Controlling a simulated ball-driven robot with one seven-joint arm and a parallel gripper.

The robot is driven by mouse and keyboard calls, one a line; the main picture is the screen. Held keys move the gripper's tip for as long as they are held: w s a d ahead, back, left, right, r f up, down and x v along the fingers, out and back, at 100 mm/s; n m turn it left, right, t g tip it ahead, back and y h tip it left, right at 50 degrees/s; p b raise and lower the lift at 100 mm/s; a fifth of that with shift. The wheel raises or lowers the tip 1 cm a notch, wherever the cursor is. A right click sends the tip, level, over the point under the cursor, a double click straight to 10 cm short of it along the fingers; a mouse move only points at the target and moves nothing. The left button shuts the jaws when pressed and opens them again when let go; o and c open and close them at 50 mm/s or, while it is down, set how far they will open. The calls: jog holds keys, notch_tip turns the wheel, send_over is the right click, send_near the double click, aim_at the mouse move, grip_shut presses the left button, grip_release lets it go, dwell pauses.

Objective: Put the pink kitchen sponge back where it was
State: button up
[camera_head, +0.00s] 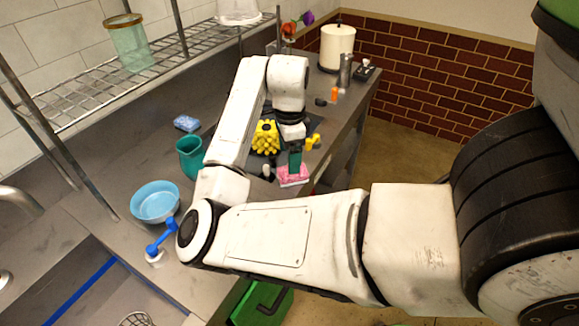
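The pink kitchen sponge (292,177) is at the front edge of the counter, just below the end of my arm. My gripper (294,164) points down at it, with a dark green part right above the sponge. The fingertips are small and partly hidden, so I cannot tell whether they are open or closed on the sponge, or whether the sponge rests on the counter.
A teal cup (189,157), a blue sponge (186,123), a blue bowl (155,201) and a blue-handled brush (160,237) stand farther left. A paper roll (336,47) and an orange bottle (334,94) are behind.

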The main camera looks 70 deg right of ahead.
notch_tip(320, 180, up, 6)
jog(key=shift+f, duration=0.25)
dwell(0.5)
